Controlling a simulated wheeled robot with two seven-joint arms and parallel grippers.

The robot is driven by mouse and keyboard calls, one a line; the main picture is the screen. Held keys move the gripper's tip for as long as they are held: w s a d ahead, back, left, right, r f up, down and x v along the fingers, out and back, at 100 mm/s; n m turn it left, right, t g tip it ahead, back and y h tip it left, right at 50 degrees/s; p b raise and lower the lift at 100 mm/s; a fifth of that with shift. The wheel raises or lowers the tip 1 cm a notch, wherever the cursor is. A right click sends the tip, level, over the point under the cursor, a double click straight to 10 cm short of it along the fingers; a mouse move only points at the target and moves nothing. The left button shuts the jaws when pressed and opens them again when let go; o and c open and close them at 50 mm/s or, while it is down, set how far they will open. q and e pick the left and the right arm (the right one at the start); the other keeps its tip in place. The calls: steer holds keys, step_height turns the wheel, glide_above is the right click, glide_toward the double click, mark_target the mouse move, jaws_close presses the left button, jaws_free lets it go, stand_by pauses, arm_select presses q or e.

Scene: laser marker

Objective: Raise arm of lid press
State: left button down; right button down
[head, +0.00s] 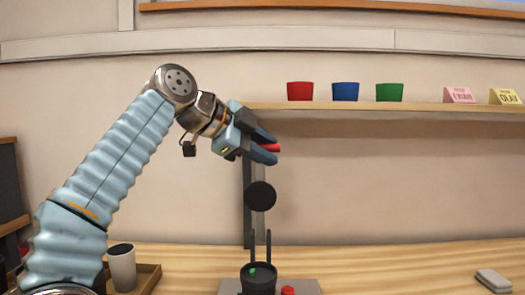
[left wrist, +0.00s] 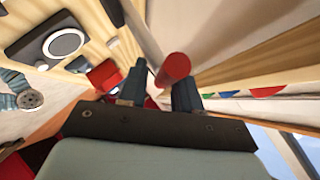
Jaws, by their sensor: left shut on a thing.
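The lid press has a dark upright column (head: 247,215) and a grey base (head: 310,288) on the wooden table. A round black disc (head: 260,196) hangs in front of the column. The press arm ends in a red handle (head: 271,147), high up near shelf level. My left gripper (head: 265,146) is shut on this handle from the left. The left wrist view shows the red handle (left wrist: 176,66) between the two dark fingers. The rest of the press arm is mostly hidden by my gripper. My right gripper is out of view.
A black round holder (head: 258,281) with a green spot and a red button (head: 288,291) are on the base. A grey cup (head: 122,268) is on a wooden tray at left. A shelf (head: 420,107) with red, blue and green cups is behind. The table's right side is mostly clear.

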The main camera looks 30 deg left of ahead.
arm_select(q)
steer(key=shift+w+a+f+n+g, duration=0.2)
steer(key=shift+w+a+n+g, duration=0.2)
steer(key=shift+w+a, duration=0.55)
steer(key=shift+w+d, duration=0.1)
steer(key=c, duration=1.2)
jaws_free()
steer(key=shift+c, duration=0.2)
steer(key=shift+o, duration=0.9)
steer(key=shift+a+f, duration=0.1)
steer(key=shift+a, duration=0.15)
steer(key=shift+d, duration=0.15)
steer(key=shift+r, duration=0.2)
